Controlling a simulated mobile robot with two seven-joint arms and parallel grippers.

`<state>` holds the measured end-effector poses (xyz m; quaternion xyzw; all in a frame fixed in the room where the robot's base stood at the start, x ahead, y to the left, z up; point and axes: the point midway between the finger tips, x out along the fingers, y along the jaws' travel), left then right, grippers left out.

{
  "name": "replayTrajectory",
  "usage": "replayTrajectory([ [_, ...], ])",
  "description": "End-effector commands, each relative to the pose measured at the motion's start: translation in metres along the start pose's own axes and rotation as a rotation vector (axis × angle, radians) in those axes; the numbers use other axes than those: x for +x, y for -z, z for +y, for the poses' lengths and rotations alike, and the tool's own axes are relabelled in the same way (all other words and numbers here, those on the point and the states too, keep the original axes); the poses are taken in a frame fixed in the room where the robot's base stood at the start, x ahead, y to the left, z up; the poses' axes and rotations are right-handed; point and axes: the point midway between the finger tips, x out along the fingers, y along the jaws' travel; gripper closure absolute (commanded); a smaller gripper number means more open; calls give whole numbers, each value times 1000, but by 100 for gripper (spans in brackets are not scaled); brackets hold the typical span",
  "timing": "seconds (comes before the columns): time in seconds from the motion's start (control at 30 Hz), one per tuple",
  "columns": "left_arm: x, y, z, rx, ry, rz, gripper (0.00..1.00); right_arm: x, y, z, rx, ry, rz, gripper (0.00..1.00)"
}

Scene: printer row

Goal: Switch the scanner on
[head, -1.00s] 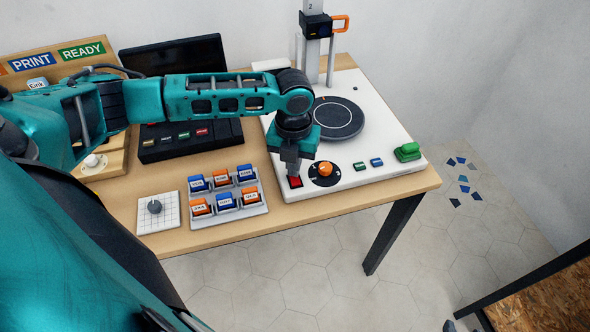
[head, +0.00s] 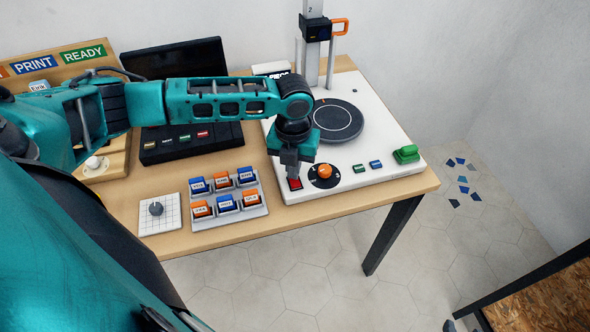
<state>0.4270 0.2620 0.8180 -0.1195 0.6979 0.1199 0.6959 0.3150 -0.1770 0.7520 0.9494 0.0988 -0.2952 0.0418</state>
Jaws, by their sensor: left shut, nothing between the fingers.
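The scanner is a white base (head: 345,94) with a dark round turntable (head: 338,120) and a column carrying a black head (head: 315,29) with an orange handle. A red switch (head: 296,185) sits at its front left corner. My left gripper (head: 292,174) points down, shut and empty, right at the switch's back edge; I cannot tell whether it touches. Beside the switch are an orange knob (head: 324,171) on a black dial and small green and blue buttons. My right gripper is out of view.
Left of the scanner are a tray of blue and orange labelled blocks (head: 258,211), a white gridded plate with a grey knob (head: 158,222), a black button panel (head: 190,150) and a dark screen (head: 175,62). A green button block (head: 406,154) is at the scanner's right.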

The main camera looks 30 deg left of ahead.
Motion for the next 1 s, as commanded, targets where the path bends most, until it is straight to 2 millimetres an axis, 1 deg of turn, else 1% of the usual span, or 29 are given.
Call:
replayTrajectory([
  [0.03, -9, 0, 0, 0, 0, 0, 100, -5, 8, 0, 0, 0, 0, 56],
  [0.17, -18, 0, 0, 0, 1, -1, 100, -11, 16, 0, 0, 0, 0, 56],
  [0.47, -40, -1, 0, 0, 2, -3, 100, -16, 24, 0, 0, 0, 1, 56],
  [0.7, -57, -1, 0, 0, 1, -3, 100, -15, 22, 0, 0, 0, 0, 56],
  [0.8, -60, -1, 0, 0, 1, -3, 100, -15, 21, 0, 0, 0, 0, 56],
  [1.0, -60, -1, 0, 0, 1, -2, 100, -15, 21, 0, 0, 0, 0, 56],
])
